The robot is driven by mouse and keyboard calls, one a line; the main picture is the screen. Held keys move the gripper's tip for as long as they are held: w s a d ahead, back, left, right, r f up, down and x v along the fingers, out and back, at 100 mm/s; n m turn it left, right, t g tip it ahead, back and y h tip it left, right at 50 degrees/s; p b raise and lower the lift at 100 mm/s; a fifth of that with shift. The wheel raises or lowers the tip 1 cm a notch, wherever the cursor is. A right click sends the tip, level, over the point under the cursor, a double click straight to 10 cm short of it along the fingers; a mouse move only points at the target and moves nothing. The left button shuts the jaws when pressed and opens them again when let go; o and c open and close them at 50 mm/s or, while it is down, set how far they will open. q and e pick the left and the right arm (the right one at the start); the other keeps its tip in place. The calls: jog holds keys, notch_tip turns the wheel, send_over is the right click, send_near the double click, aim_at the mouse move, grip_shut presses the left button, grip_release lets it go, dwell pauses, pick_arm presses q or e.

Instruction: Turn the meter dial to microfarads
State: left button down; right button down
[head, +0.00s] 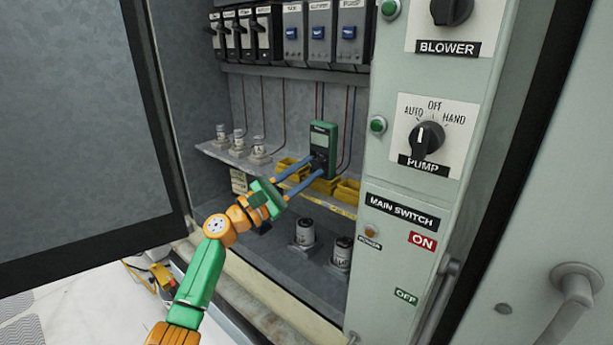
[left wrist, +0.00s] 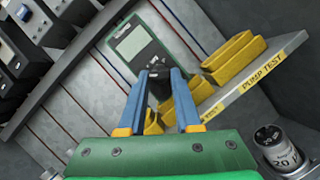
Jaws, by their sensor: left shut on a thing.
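The green meter (head: 321,138) with a grey screen stands upright at the back of the cabinet shelf. It also shows in the left wrist view, tilted (left wrist: 136,42). My left gripper (head: 314,166) reaches into the cabinet, its two blue fingers at the meter's lower front. In the left wrist view the fingers (left wrist: 158,76) are closed on the black dial (left wrist: 159,88), one on each side. The fingers and the view angle hide most of the dial, so its pointer and markings cannot be read. My right gripper is not in view.
Yellow bins (head: 347,190) stand on the shelf beside the meter. Several capacitors (head: 259,151) stand at the shelf's left, with more below (head: 305,233). The switch panel (head: 410,190) borders the opening at right, the open door (head: 75,130) at left.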

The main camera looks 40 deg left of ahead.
pick_arm(q)
jog(key=m+g+b, duration=0.1)
jog(key=m, duration=0.1)
jog(key=m+g+h+b, duration=0.1)
jog(key=m+b, duration=0.1)
jog(key=m, duration=0.1)
jog(key=shift+a+h, duration=0.2)
jog(key=shift+h, duration=0.1)
jog(key=m, duration=0.2)
jog(key=m+g, duration=0.1)
jog(key=m, duration=0.1)
jog(key=shift+r+g, duration=0.3)
jog(key=shift+r, duration=0.1)
jog(key=m, duration=0.1)
jog(key=m+g, duration=0.1)
jog(key=m, duration=0.2)
jog(key=shift+r+p, duration=0.25)
jog(key=shift+p, duration=0.15)
jog(key=m+g+y+p, duration=0.1)
jog(key=m, duration=0.2)
jog(key=shift+r+p, duration=0.15)
jog(key=shift+p, duration=0.15)
jog(key=m, duration=0.1)
jog(key=m+g+y+p, duration=0.1)
jog(key=shift+d+r+m+y, duration=0.1)
jog(key=shift+r+m+y, duration=0.05)
jog(key=shift+m+y, duration=0.15)
jog(key=shift+d+m+y+p, duration=0.1)
jog(key=shift+m+y+p, duration=0.7)
jog(key=shift+m, duration=0.5)
